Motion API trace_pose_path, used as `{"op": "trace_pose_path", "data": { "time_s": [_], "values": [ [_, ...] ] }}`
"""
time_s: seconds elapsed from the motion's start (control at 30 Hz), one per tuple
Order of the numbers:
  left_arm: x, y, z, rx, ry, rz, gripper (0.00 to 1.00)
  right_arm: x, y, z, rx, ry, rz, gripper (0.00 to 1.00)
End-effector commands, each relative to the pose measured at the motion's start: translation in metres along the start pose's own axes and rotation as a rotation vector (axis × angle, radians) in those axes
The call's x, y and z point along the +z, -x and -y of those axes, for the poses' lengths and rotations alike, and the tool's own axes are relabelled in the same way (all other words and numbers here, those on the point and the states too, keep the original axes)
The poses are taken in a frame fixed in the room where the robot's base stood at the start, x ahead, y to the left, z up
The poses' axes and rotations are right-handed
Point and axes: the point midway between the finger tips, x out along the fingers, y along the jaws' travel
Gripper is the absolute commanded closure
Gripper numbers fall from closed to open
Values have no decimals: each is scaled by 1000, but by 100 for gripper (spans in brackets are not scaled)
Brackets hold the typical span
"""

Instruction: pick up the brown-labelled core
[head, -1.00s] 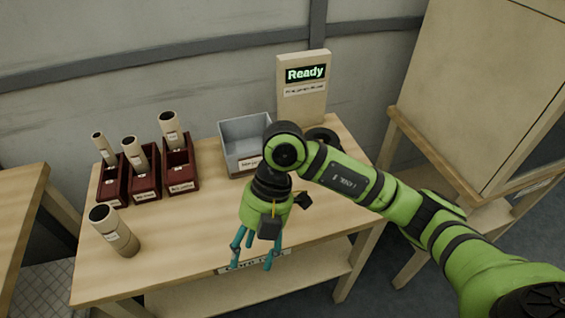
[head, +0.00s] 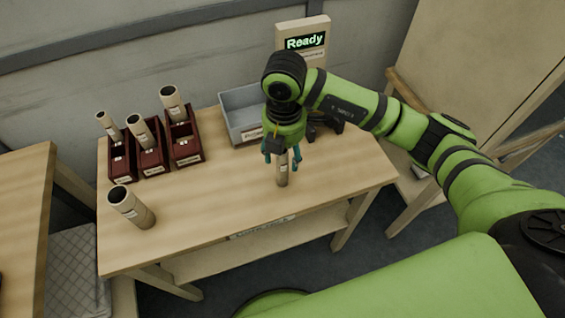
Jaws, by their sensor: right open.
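My right gripper (head: 282,158) is open above the table, fingers pointing down. A tan core (head: 282,176) stands upright on the table under it, its top end between or just behind the teal fingers; I cannot tell which. Another tan core (head: 133,208) with a small label stands at the table's front left. Three more cores stand in dark red bins at the back left: a thin one (head: 109,126), a middle one (head: 140,130) and a right one (head: 172,101). The label colours are too small to tell. My left gripper is not in view.
A grey open bin (head: 240,104) stands behind the gripper, next to a panel (head: 303,38) reading "Ready". A dark object (head: 328,122) is partly hidden by my right arm. The wooden table's (head: 215,205) middle front is clear. A cabinet stands at right.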

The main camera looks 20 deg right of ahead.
Motion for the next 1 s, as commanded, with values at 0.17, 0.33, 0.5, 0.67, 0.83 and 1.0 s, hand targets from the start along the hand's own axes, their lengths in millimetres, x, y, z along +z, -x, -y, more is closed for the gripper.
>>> {"op": "trace_pose_path", "data": {
  "time_s": [0.17, 0.33, 0.5, 0.67, 0.83, 1.0],
  "values": [
    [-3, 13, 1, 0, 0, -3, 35, -1, -25, -1, -4, -2, -1, 44],
    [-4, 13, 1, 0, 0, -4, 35, -1, -35, -2, 0, -1, 0, 44],
    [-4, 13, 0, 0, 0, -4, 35, -1, -35, -2, 0, 0, 0, 44],
    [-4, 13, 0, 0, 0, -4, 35, -2, -35, -2, 0, 0, -1, 98],
    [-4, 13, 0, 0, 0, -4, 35, -2, -35, -2, 0, 0, -1, 98],
    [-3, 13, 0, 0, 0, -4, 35, -2, -34, -1, -1, 0, -1, 98]
  ]
}}
